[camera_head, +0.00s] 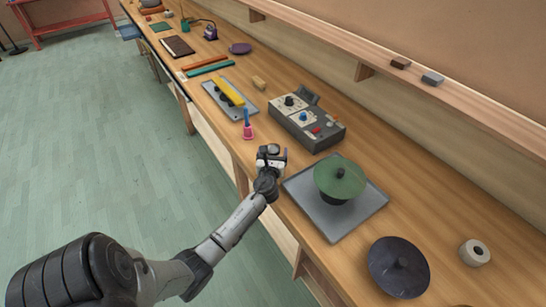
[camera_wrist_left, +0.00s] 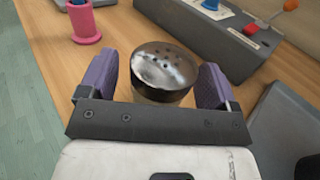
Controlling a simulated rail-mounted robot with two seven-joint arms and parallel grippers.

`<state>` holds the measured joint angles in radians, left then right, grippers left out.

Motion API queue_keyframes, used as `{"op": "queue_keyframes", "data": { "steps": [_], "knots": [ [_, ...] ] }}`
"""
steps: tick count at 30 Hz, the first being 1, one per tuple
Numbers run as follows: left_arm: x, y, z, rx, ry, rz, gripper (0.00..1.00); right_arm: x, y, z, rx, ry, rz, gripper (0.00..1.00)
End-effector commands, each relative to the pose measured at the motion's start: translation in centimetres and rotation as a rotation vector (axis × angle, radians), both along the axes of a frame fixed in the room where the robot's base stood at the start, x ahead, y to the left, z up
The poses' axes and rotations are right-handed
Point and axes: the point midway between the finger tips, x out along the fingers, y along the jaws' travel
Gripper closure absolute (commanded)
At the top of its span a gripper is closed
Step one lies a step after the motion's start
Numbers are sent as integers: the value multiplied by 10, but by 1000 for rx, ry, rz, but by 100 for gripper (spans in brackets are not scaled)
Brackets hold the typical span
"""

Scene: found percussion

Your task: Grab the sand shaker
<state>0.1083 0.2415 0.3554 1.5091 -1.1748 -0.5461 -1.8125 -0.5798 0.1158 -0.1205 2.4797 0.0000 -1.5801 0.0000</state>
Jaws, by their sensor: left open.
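The sand shaker looks to be a round metal can with a dark band and a pale top with several dark holes. In the left wrist view the sand shaker (camera_wrist_left: 162,72) stands upright between the two purple finger pads. My left gripper (camera_wrist_left: 157,80) is open around it, with visible gaps at both sides. In the head view my left gripper (camera_head: 271,161) is low over the bench's front edge, and the sand shaker (camera_head: 273,149) shows just beyond it, partly hidden. My right gripper is out of view.
A pink cup-like holder with a blue handle (camera_head: 248,131) stands nearby. A grey control box (camera_head: 330,140) is behind the shaker. A grey tray (camera_head: 372,205) with a green cymbal (camera_head: 335,182) is at right. A dark cymbal (camera_head: 388,272) lies nearer.

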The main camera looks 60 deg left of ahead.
Motion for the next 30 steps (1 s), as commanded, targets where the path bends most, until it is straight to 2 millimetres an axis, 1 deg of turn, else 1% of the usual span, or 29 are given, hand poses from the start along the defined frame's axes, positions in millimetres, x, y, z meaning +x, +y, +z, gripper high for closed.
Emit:
{"op": "queue_keyframes", "data": {
  "steps": [5, 23, 24, 30],
  "knots": [
    [0, 0, 0, 0, 0, 0, 17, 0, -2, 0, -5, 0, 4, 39],
    [0, 0, 0, 0, 0, 0, 75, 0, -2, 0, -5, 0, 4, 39],
    [0, 0, 1, 2, -1, 0, 76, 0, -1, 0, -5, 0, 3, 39],
    [0, 0, 1, 2, -1, 0, 76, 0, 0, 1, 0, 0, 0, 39]
  ]
}}
